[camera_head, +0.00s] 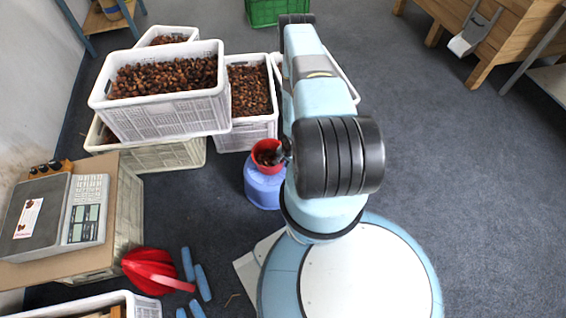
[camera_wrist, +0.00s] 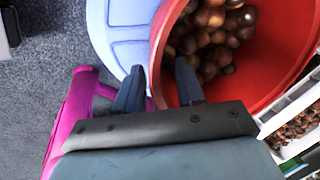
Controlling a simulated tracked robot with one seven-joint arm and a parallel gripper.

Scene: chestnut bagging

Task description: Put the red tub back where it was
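The red tub (camera_head: 268,148) holds brown chestnuts and stands on a blue stool-like support (camera_head: 263,187), just left of my arm in the head view. In the wrist view the tub (camera_wrist: 168,45) fills the upper right, with chestnuts inside. My gripper (camera_wrist: 160,65) is at the tub's near wall. One dark finger is outside the wall and the other inside, with a gap between them. I cannot tell whether either finger touches the wall. My arm partly hides the tub's right side in the head view.
White crates of chestnuts (camera_head: 217,92) stand at the upper left, beside the tub. A scale (camera_head: 88,210) sits on a box at left. A red object (camera_head: 150,270) and blue rolls lie on the floor. A magenta object (camera_wrist: 80,105) is near my gripper. Floor at right is clear.

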